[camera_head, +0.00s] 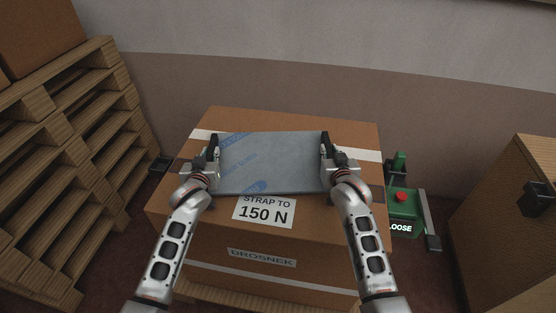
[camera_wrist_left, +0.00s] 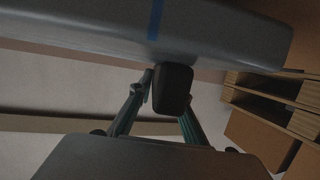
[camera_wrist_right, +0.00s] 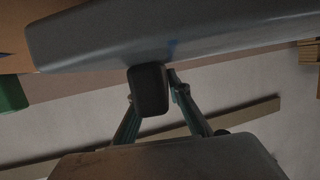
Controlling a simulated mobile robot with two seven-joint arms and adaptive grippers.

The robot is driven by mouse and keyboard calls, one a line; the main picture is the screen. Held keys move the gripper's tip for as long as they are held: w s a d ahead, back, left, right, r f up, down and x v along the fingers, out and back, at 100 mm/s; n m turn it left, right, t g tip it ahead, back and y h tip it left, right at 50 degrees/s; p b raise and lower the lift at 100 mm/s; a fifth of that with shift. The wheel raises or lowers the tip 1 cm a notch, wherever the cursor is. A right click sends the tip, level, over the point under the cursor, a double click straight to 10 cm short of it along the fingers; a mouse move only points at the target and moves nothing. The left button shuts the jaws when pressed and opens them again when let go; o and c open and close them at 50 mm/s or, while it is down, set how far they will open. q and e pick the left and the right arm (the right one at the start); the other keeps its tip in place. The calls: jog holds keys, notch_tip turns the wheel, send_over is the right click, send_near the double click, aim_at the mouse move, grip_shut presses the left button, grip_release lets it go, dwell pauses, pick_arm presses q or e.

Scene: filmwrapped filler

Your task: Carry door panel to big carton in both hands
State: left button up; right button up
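The door panel (camera_head: 270,165) is a flat grey slab in film with blue print, over the top of the big carton (camera_head: 305,270). Whether it touches the carton I cannot tell. My left gripper (camera_head: 213,147) is at its left edge, my right gripper (camera_head: 325,146) at its right edge. In the left wrist view a black finger pad (camera_wrist_left: 172,88) overlaps the panel's edge (camera_wrist_left: 215,40). The right wrist view shows a like pad (camera_wrist_right: 148,90) against the panel (camera_wrist_right: 215,35). Both grippers look shut, pads together, with the panel between the two hands.
A wooden pallet stack (camera_head: 70,170) stands at the left, with a brown box (camera_head: 38,35) on top. A green machine with a red button (camera_head: 401,197) stands right of the carton. Another brown box (camera_head: 510,225) is at the far right. A wall (camera_head: 280,75) closes the back.

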pick_arm(q)
jog(key=shift+o, duration=1)
jog(key=shift+a+r, duration=0.1)
pick_arm(e)
jog(key=shift+o, duration=1)
jog(key=shift+d+r, duration=0.1)
pick_arm(q)
jog(key=v, duration=1.1)
jog(key=shift+s, duration=0.2)
jog(key=shift+s+r, duration=0.15)
jog(key=shift+s, duration=0.2)
pick_arm(e)
jog(key=shift+s, duration=0.15)
jog(key=v, duration=1.2)
